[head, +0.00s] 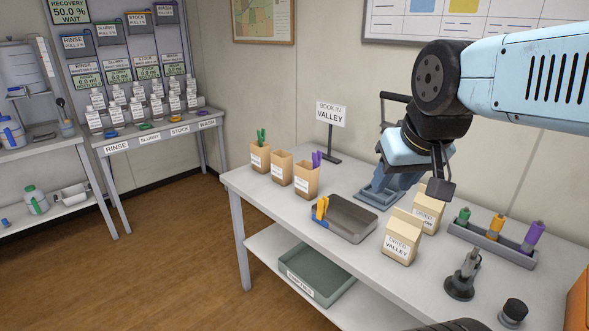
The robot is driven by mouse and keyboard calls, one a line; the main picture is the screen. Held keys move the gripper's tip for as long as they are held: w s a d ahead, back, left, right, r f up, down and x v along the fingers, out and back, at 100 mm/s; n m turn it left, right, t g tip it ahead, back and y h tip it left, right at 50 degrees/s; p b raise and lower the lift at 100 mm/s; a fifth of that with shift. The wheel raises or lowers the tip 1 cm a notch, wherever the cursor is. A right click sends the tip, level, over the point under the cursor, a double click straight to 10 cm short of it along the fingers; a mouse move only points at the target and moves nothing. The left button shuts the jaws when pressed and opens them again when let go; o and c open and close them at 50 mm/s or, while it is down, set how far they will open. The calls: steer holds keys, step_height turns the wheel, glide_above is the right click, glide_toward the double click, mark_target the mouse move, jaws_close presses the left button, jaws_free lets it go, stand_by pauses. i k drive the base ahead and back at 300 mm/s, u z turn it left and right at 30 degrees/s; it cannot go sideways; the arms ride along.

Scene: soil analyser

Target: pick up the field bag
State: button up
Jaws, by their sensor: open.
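Two folded tan paper bags stand upright on the white bench: the front bag (401,238) has a label with "VALLEY" on it, and the rear bag (428,207) is partly behind it. Neither label clearly reads "field", so I cannot tell which is the field bag. My gripper (413,175) is open, above the bench and up and left of the rear bag in the head view. Nothing shows between its fingers. A blue item (389,184) on a grey-blue base shows just below it; my gripper partly hides this item.
Small open tan boxes (281,168) stand along the left, below a "BOOK IN VALLEY" sign (331,115). A rack (492,243) of coloured tools and a dark stand (461,277) are at right.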

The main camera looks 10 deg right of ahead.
mark_target(282, 161)
steer(key=u, duration=1.6)
steer(key=i, duration=0.15)
steer(key=z, duration=3.55)
steer(key=k, duration=1)
steer(key=u, duration=1.25)
steer(key=i, duration=1.45)
steer(key=z, duration=0.15)
